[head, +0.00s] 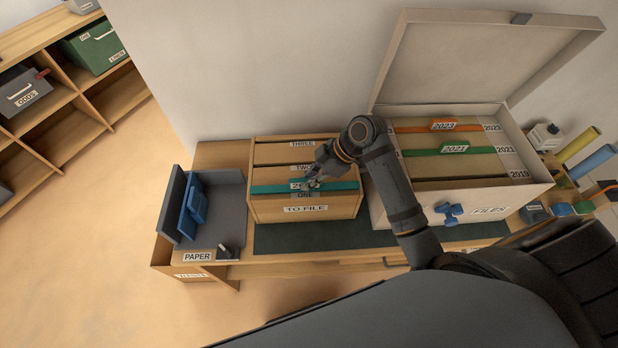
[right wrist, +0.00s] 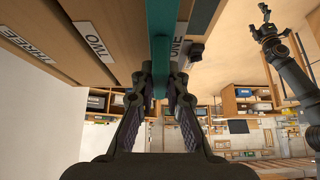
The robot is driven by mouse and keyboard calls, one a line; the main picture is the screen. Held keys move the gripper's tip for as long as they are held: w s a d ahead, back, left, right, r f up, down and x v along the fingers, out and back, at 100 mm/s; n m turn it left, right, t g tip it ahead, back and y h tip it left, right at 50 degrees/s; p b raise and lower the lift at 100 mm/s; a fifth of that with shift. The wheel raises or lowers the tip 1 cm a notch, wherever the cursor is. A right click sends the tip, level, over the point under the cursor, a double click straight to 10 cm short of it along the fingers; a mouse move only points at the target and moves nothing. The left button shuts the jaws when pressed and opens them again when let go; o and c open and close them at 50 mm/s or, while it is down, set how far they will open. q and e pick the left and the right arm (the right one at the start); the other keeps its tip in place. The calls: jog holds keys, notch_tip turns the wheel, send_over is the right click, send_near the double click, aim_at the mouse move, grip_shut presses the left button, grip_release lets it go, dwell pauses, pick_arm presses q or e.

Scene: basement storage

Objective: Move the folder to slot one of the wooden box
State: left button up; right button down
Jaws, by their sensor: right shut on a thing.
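The teal folder (head: 270,188) is at the wooden box (head: 262,209) marked TO FILE. How deep the folder sits is hidden. My right gripper (head: 313,183) is shut on the folder's upper edge; its fingers pinch the teal strip in the right wrist view (right wrist: 160,85). My left gripper (right wrist: 266,20) shows small at the upper right there, apart from the box; its jaws are unclear.
A light open-lidded box (head: 470,195) marked FILES, with year-tabbed folders, stands to the right. A grey PAPER tray (head: 222,205) with blue things stands to the left. A blue dumbbell-shaped thing (head: 449,214) is at the FILES box front. A dark mat (head: 330,237) lies bare in front.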

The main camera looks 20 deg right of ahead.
jog(key=shift+f+b, duration=0.35)
jog(key=shift+f, duration=0.2)
jog(key=c, duration=1.3)
grip_release()
jog(key=shift+d+r, duration=0.1)
jog(key=v, duration=1.1)
jog(key=shift+d+r, duration=0.15)
jog(key=shift+r, duration=0.15)
jog(key=shift+s, duration=0.15)
